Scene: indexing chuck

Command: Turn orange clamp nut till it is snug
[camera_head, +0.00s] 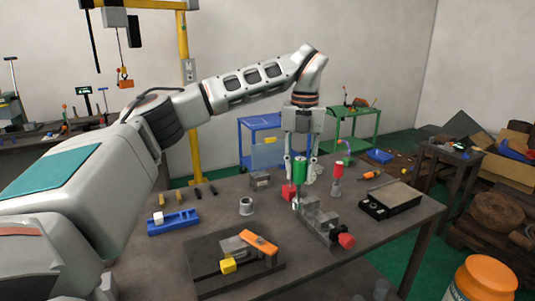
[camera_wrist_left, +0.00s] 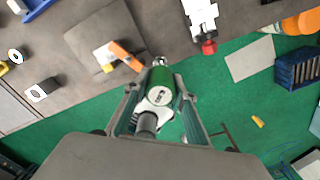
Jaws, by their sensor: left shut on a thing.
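My left gripper (camera_head: 299,178) is shut on a green cylindrical tool (camera_head: 299,173), above the far part of the bench. In the left wrist view the green tool (camera_wrist_left: 160,86) lies between the two fingers (camera_wrist_left: 160,105), with a silver tip at its far end. An orange block-like part (camera_head: 260,243) sits on a grey metal fixture (camera_head: 233,246) on a dark plate, with a yellow knob (camera_head: 228,266) at its front. The orange part also shows in the left wrist view (camera_wrist_left: 125,57). The tool is apart from it. I cannot make out nut flats. My right gripper is not in view.
A grey vise-like block (camera_head: 318,221) with a red knob (camera_head: 347,241) stands right of the fixture. A blue holder (camera_head: 173,222), a grey ring (camera_head: 246,206), a red-topped tool (camera_head: 337,174) and a dark tray (camera_head: 390,201) are also on the bench. The front left of the bench is hidden by my arm.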

